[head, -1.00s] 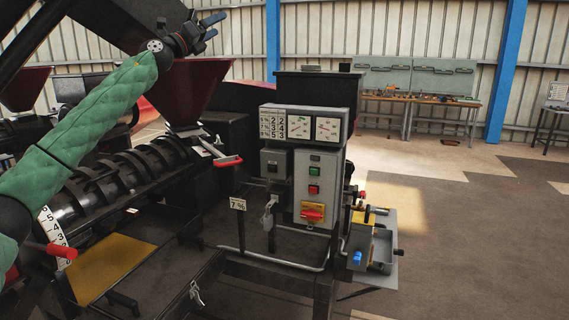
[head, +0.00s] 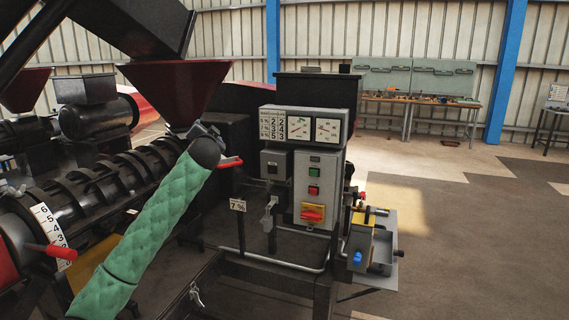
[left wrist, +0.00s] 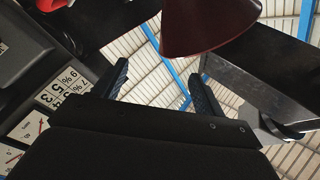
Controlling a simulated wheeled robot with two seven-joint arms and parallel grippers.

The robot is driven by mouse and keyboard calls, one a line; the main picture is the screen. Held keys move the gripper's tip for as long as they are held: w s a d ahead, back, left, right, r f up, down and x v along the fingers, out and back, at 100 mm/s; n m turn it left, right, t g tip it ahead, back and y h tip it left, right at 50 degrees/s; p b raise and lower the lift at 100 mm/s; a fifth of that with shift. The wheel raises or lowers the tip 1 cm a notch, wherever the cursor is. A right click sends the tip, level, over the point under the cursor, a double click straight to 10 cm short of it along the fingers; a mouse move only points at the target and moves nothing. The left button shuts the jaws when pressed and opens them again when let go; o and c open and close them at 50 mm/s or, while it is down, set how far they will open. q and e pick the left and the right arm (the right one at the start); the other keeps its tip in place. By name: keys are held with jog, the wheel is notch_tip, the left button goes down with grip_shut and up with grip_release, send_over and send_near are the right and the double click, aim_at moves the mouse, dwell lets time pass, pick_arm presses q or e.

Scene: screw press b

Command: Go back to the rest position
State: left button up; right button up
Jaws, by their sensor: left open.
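My left arm, in a green quilted sleeve, rises from the bottom left of the head view. Its dark wrist end sits just below the dark red hopper (head: 172,88), and the fingers are hidden or too small to tell there. In the left wrist view my left gripper (left wrist: 157,70) is open, with its two dark fingers wide apart and nothing between them. The hopper (left wrist: 205,25) shows beyond the fingers in that view, seen from below. My right gripper is in neither view.
The screw press barrel (head: 95,192) lies behind my left arm. A red-handled lever (head: 230,162) is close to the wrist end. The control cabinet (head: 315,185) stands to the right, with number plates and gauges above. Open floor (head: 470,240) lies at the right.

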pick_arm(q)
jog(key=s+d+f+n+g+h, duration=0.1)
jog(key=s+d+f+g, duration=0.3)
jog(key=f, duration=1.2)
jog(key=s+f+n+g+h, duration=0.15)
jog(key=s+f, duration=0.45)
jog(key=f, duration=1)
jog(key=s+d+f+g+h, duration=0.1)
jog(key=s+f+g, duration=0.1)
jog(key=s+f, duration=0.7)
jog(key=s+f+g+h, duration=0.15)
jog(key=s+f, duration=0.25)
jog(key=f, duration=0.8)
jog(key=s+d+f+n+g, duration=0.15)
jog(key=s+f+g, duration=0.35)
jog(key=s+f, duration=1.8)
jog(key=s+f+g, duration=0.1)
jog(key=s+f, duration=0.2)
jog(key=s, duration=0.4)
jog(key=s+d+f+g, duration=0.1)
jog(key=s+f, duration=0.2)
jog(key=s, duration=0.5)
jog(key=s+f, duration=0.3)
jog(key=s, duration=0.5)
jog(key=shift+d+n+g+y, duration=0.15)
jog(key=shift+n+g+y, duration=0.15)
jog(key=shift+g, duration=0.1)
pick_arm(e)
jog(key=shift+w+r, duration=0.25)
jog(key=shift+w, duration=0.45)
